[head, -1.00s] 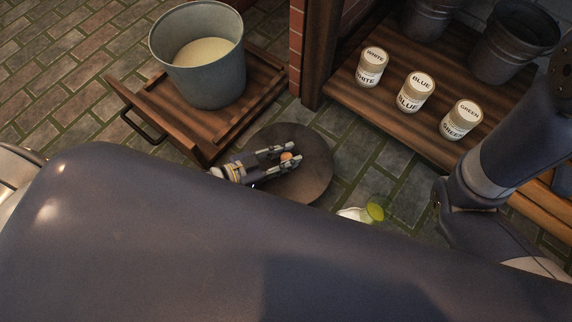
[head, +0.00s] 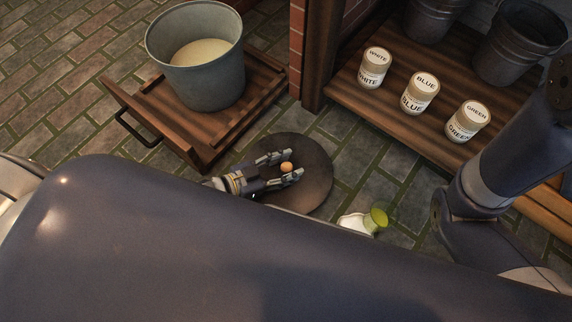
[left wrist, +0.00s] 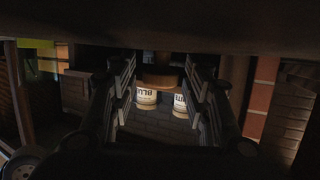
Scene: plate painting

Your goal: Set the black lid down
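The black lid (head: 315,160) is a dark round disc lying level on the floor side of the head view, with a small orange-brown knob (head: 286,168) on it. What bears the lid from below is hidden. My left gripper (head: 284,167) is over the lid with its fingers spread on both sides of the knob. In the left wrist view, the knob (left wrist: 162,78) shows between the two open fingers, with gaps on each side. The lid's front edge is partly covered by my own body. My right gripper is out of view.
A grey bucket (head: 232,75) with pale contents stands on a wooden tray-like drawer (head: 262,103). White, blue and green labelled jars (head: 420,93) and dark buckets (head: 520,45) stand on a wooden shelf. A yellow-green and white object (head: 376,221) is right of the lid.

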